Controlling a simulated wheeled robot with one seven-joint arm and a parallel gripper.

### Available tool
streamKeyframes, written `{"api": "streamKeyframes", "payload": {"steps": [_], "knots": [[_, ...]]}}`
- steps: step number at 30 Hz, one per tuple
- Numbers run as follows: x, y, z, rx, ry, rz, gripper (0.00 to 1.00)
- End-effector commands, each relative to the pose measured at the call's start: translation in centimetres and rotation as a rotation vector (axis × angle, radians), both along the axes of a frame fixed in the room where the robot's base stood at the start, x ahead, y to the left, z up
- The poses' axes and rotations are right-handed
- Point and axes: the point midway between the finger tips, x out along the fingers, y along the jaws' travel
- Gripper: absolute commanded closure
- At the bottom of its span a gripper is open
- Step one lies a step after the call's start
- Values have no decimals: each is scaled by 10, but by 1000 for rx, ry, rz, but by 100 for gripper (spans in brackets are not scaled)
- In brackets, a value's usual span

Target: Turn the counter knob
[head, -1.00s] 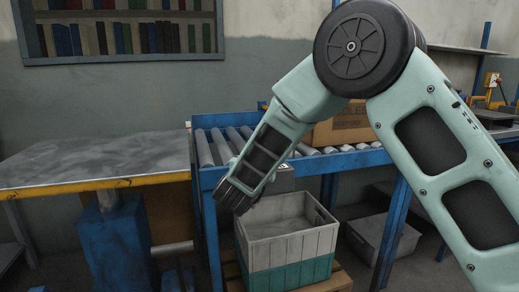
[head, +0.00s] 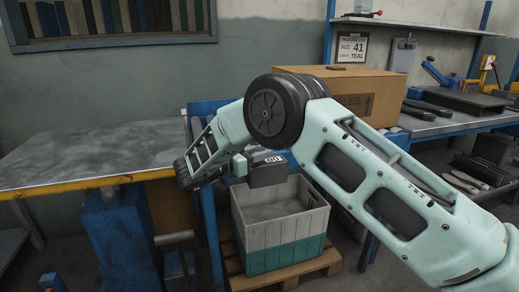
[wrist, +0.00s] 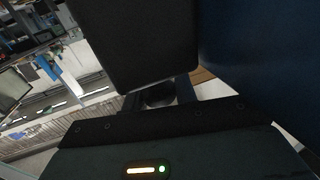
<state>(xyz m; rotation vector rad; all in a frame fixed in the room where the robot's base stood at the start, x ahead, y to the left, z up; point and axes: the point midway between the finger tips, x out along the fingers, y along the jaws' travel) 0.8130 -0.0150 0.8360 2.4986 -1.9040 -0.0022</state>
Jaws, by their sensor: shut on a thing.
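The counter (head: 268,172) is a small dark box with a white digit display, at the side of the blue roller stand above the crate. In the wrist view the dark block filling the upper middle looks like its housing (wrist: 135,40). The counter knob (wrist: 158,97) is a dark round piece below that block, largely in shadow. My gripper (head: 240,166) is at the left side of the counter, partly hidden by my arm. It is shut on the knob. The knob's angle cannot be made out.
A grey and teal crate (head: 263,208) stands on a wooden pallet below the counter. A metal-topped table (head: 90,152) is at the left. A cardboard box (head: 365,92) sits behind my arm. A bench with tools (head: 455,123) is at the right.

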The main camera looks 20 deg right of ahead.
Motion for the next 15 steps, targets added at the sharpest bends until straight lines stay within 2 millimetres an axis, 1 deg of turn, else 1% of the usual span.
{"api": "streamKeyframes", "payload": {"steps": [6, 15], "knots": [[0, -1, 2, -1, -2, -39, 95], [0, -1, 2, -2, -3, -43, 95]]}}
